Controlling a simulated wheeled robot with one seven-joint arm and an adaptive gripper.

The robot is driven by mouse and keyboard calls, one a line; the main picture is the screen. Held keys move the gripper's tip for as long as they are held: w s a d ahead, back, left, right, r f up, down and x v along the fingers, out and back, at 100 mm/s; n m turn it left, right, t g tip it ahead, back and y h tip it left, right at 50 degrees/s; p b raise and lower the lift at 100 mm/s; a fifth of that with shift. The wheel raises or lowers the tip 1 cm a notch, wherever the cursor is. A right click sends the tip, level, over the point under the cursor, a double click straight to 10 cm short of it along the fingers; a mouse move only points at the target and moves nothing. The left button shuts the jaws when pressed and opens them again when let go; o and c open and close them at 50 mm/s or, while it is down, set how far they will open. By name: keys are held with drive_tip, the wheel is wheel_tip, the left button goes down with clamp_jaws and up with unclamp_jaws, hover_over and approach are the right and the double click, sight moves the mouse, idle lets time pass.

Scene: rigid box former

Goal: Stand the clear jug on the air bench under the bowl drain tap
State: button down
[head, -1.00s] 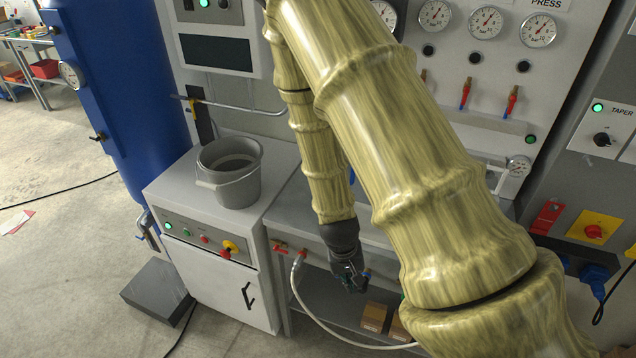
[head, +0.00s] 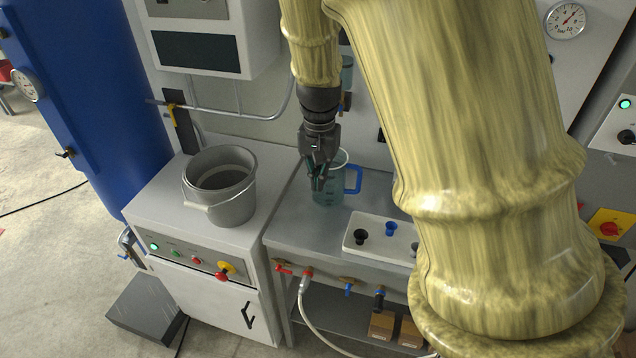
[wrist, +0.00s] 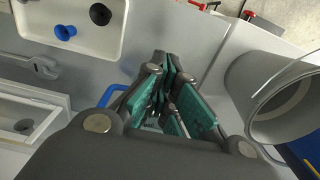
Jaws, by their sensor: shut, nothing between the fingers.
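The clear jug (head: 328,195), tinted teal with a blue handle on its right, stands upright on the grey air bench (head: 295,222) near the wall. My gripper (head: 317,184) points down at the jug's left side and overlaps its rim in the head view; I cannot tell whether they touch. In the wrist view my gripper (wrist: 172,115) has its green-padded fingers together, with nothing held, and the jug's blue handle (wrist: 114,94) shows just beside them. A teal bowl (head: 347,75) hangs behind my arm above the jug. Its drain tap is mostly hidden.
A grey bucket (head: 232,207) stands on the white cabinet (head: 165,205) left of the bench. A white tray (head: 352,243) with small black and blue cups lies right of the jug. Hoses and valves line the bench front. A bare strip of bench lies before the jug.

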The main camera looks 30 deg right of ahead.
sight(336, 179)
wheel_tip(336, 179, down, 10)
drive_tip(key=shift+a+r+p, duration=0.1)
drive_tip(key=shift+r+p, duration=0.1)
drive_tip(key=shift+p, duration=0.7)
drive_tip(key=shift+w+d+p, duration=0.65)
drive_tip(key=shift+w+d, duration=0.35)
drive_tip(key=shift+d, duration=0.15)
drive_tip(key=shift+w+d, duration=0.35)
drive_tip(key=w+d+p, duration=0.1)
drive_tip(key=w+d, duration=0.2)
drive_tip(key=d, duration=0.1)
drive_tip(key=w+d+p, duration=0.1)
drive_tip(key=w+d, duration=0.3)
drive_tip(key=shift+w+d, duration=0.15)
